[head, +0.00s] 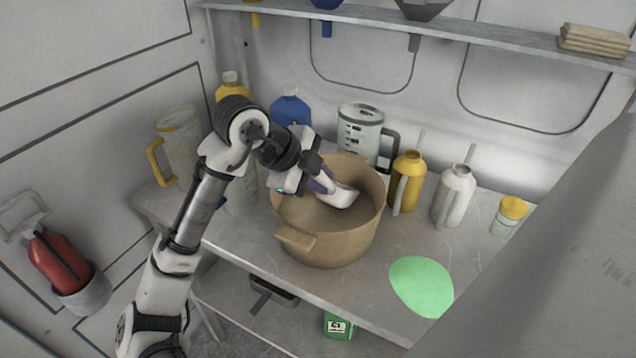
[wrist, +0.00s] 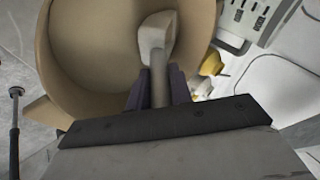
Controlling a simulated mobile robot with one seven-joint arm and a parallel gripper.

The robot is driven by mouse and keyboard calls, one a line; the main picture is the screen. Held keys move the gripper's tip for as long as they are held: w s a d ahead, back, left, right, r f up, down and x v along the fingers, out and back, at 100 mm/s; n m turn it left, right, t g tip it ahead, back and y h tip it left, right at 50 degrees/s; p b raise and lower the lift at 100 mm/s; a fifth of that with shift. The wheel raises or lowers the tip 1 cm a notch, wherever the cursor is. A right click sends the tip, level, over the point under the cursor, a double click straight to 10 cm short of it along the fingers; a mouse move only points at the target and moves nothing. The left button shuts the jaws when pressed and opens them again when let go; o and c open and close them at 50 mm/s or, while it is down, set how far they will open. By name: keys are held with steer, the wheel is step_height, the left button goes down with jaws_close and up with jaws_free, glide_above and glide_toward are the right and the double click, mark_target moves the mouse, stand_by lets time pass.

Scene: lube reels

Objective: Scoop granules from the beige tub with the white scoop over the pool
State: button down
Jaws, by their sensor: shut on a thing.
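The beige tub (head: 330,245) stands on the grey bench in the middle of the head view, with a handle on its near left side. My gripper (head: 322,183) is shut on the white scoop (head: 341,196) and holds it within the tub's mouth. In the wrist view the scoop (wrist: 157,35) extends from between the dark fingers (wrist: 158,90) over the tub's inside (wrist: 95,45). I cannot tell whether the scoop touches the granules or holds any. The green pool (head: 421,285) lies flat on the bench to the right of the tub.
A measuring jug (head: 360,130), a yellow oil can (head: 406,182) and a white can (head: 454,195) stand behind and right of the tub. A yellow-capped jar (head: 509,216) is further right. A shelf (head: 480,35) runs above. Bench around the pool is clear.

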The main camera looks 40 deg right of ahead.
step_height(320, 180, up, 5)
steer(key=p, duration=0.3)
steer(key=shift+r+p, duration=0.2)
steer(key=shift+p, duration=0.1)
steer(key=shift+s+a+f+b, duration=0.1)
steer(key=shift+a+f+b, duration=0.1)
steer(key=shift+b, duration=0.4)
steer(key=s+a+r+m+t+h+b, duration=0.1)
steer(key=a+r+h+b, duration=0.3)
steer(key=r, duration=0.4)
steer(key=shift+s+a+r+h, duration=0.3)
steer(key=shift+a+h, duration=0.45)
steer(key=shift+h, duration=0.25)
